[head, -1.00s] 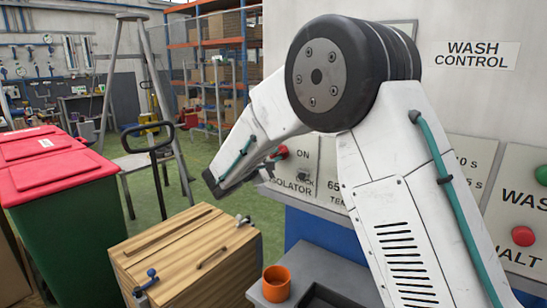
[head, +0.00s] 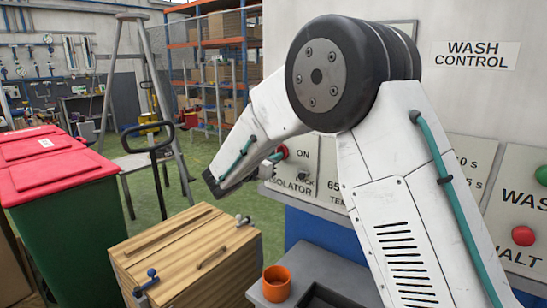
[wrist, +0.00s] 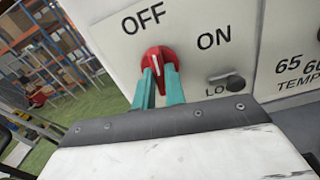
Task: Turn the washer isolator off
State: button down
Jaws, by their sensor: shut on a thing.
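The washer isolator is a red rotary knob with a white pointer line (wrist: 155,60) on a pale panel, seen in the wrist view. The words OFF and ON are printed above it, OFF to the left and ON to the right. The white line leans up and left, toward OFF. My gripper (wrist: 159,76) is shut on the knob, with one teal finger on each side. In the head view the red knob (head: 282,152) shows at the panel's left end, and my arm hides much of the gripper.
A red-lidded green bin (head: 60,220) stands left.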

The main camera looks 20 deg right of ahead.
jog(key=shift+n, duration=0.6)
jog(key=c, duration=1.5)
grip_release()
jog(key=shift+o, duration=0.2)
jog(key=shift+a, duration=0.1)
jog(key=v, duration=0.7)
jog(key=shift+s+a, duration=0.25)
